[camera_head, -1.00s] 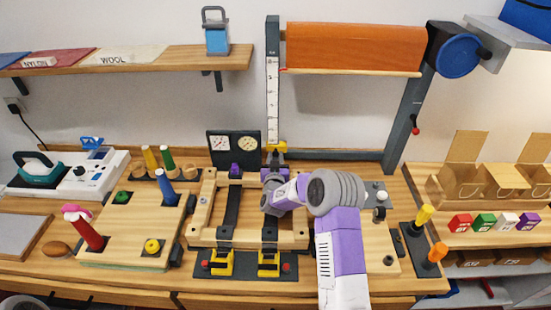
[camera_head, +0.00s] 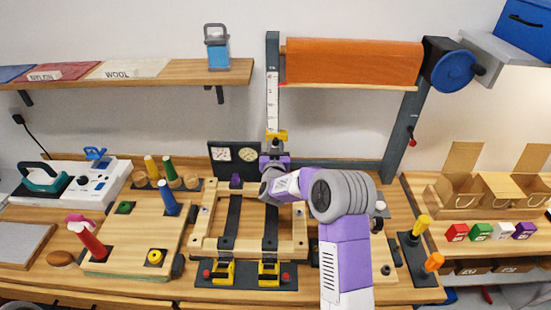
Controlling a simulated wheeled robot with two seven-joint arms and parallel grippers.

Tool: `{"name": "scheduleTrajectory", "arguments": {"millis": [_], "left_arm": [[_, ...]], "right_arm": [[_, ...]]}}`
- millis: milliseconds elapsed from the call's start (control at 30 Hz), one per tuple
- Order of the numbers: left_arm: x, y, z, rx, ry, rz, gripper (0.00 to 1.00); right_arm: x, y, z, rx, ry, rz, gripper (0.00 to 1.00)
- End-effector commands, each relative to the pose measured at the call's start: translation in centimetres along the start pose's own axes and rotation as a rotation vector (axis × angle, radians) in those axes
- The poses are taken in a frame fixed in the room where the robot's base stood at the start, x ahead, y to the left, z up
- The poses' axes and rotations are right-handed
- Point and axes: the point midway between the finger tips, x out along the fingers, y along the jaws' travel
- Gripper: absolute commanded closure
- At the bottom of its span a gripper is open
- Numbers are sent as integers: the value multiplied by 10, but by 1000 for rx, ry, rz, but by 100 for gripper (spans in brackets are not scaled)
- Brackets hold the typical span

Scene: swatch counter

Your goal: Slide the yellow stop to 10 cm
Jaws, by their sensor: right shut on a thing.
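The yellow stop (camera_head: 276,135) sits on the upright post at the left of the orange roll, at the lower end of the white ruler scale (camera_head: 272,105). The scale's markings are too small to read. My right gripper (camera_head: 274,148) is at the stop from below, shut on it, and its fingers are partly hidden by the wrist. My left gripper is not in view.
The orange roll (camera_head: 352,63) hangs right of the post, with a blue hand wheel (camera_head: 454,61) at its right end. A wooden frame (camera_head: 204,222) with two yellow clamps lies below my right arm. Dials (camera_head: 234,155) stand left of the post.

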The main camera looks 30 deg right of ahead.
Motion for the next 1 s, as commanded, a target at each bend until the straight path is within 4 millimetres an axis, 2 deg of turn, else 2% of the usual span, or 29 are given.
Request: {"name": "scheduleTrajectory", "arguments": {"millis": [33, 100, 200, 400, 600, 933, 967, 1000], "left_arm": [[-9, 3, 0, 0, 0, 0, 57], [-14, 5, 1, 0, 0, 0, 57], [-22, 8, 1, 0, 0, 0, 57], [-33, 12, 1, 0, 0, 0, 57], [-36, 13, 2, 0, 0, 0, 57], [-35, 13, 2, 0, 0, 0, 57], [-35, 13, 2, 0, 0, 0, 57], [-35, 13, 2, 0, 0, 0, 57]], "right_arm": [[0, 0, -24, 2, 11, 0, 100], [0, 0, -42, 3, 11, 0, 100], [0, 0, -64, 2, 9, 0, 100], [0, 0, -92, 1, 7, 1, 100], [0, 0, -101, 0, 6, 1, 100], [1, 0, -104, 1, 11, 2, 100], [1, 0, -104, 2, 12, 2, 66], [1, 0, -104, 2, 12, 2, 60]]}}
